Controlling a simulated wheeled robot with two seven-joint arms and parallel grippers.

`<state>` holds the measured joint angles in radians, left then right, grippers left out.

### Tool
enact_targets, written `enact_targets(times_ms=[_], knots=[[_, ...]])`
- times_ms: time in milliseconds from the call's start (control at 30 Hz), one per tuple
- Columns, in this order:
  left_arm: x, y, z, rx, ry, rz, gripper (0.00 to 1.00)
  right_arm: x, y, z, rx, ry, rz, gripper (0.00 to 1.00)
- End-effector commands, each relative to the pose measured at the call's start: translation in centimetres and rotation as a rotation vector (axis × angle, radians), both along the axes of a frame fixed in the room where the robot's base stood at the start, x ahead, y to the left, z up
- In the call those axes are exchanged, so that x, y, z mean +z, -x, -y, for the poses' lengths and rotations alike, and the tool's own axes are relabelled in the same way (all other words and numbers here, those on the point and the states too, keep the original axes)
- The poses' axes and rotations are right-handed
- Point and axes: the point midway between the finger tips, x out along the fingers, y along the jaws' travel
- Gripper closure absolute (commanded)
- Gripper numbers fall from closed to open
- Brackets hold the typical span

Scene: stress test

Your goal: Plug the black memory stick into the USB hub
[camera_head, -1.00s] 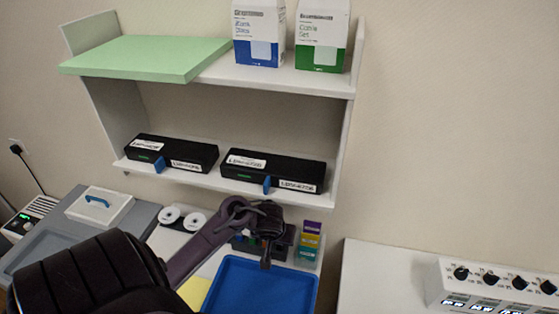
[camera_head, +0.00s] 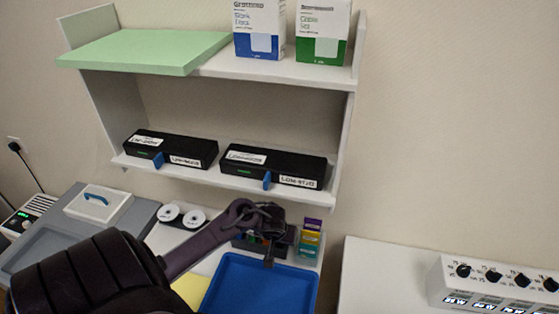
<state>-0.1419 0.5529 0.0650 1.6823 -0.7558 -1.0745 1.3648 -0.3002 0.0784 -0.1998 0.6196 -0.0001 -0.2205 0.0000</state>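An arm comes in from the lower left. It ends in my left gripper (camera_head: 264,222), above the back edge of the blue tray. The gripper is dark and small here, so its fingers and anything between them cannot be told apart. A dark holder (camera_head: 286,240) with small coloured parts sits right behind and below the gripper, which partly hides it. I cannot make out whether it is the USB hub. No black memory stick can be clearly picked out. My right gripper is not in view.
Two black labelled boxes (camera_head: 180,147) (camera_head: 295,164) with blue tabs stand on the lower shelf (camera_head: 222,181) above the gripper. A blue tray (camera_head: 262,285), coloured stacked pieces (camera_head: 310,240) and two white discs (camera_head: 182,215) lie around. A white knobbed panel (camera_head: 480,285) stands at right.

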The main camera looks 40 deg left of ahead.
Motion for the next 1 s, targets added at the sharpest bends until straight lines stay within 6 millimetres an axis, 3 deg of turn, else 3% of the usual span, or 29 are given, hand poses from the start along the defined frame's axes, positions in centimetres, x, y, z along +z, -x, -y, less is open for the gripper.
enact_targets(times_ms=[133, 367, 1000], knots=[[0.0, 0.0, 0.0, 0.0, 0.0, 0.0, 0.71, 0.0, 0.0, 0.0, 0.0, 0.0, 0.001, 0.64], [0.0, 0.0, 0.0, 0.0, 0.0, 0.0, 1.0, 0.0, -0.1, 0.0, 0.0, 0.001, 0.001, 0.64], [0.9, -0.2, -0.3, -0.001, 0.001, -0.001, 1.0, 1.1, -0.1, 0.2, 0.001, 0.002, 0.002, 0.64]])
